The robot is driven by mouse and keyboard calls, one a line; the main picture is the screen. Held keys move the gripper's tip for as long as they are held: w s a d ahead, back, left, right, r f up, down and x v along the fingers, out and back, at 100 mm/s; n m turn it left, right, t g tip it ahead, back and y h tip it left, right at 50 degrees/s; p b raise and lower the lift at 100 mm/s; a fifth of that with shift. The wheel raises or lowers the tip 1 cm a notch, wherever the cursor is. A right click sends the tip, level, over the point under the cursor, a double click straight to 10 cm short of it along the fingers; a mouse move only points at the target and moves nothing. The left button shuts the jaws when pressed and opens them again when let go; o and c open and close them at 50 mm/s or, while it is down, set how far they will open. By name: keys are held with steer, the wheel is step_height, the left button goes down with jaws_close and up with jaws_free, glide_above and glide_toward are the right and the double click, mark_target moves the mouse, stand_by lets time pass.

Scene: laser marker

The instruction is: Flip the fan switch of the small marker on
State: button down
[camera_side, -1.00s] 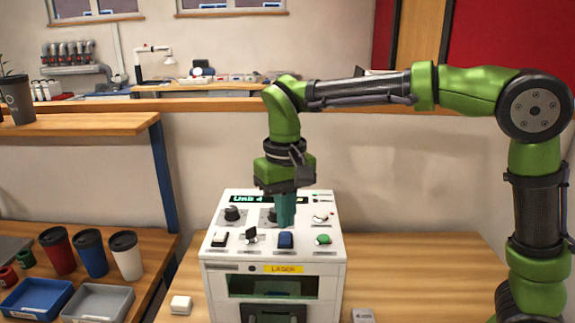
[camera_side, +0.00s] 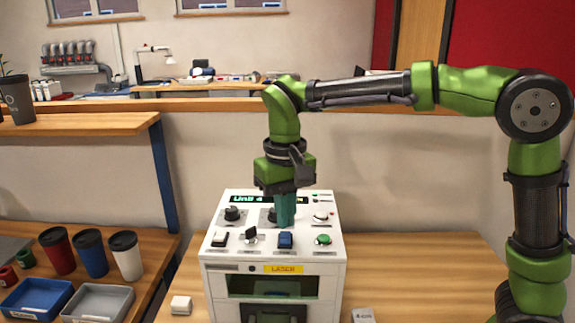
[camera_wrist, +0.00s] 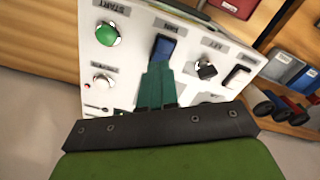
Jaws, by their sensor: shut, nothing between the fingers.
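The small marker (camera_side: 215,262) is a white box with a sloped control panel on the wooden bench. A blue rocker switch (camera_side: 285,240) sits in the panel's front row and also shows in the wrist view (camera_wrist: 164,46). I cannot clearly read its label or tell which way it is tipped. My gripper (camera_side: 285,222) points down over the panel, its teal fingers shut and empty. The fingertips are just behind the blue rocker; in the wrist view the fingers (camera_wrist: 158,70) reach its near end. I cannot tell whether they touch. The fingers partly hide a dial behind them.
Cups and trays stand left. The bench right is mostly clear.

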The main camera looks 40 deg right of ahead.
mark_target(285, 233)
steer(key=shift+f, duration=1.05)
stand_by(0.4)
steer(key=shift+r, duration=3.55)
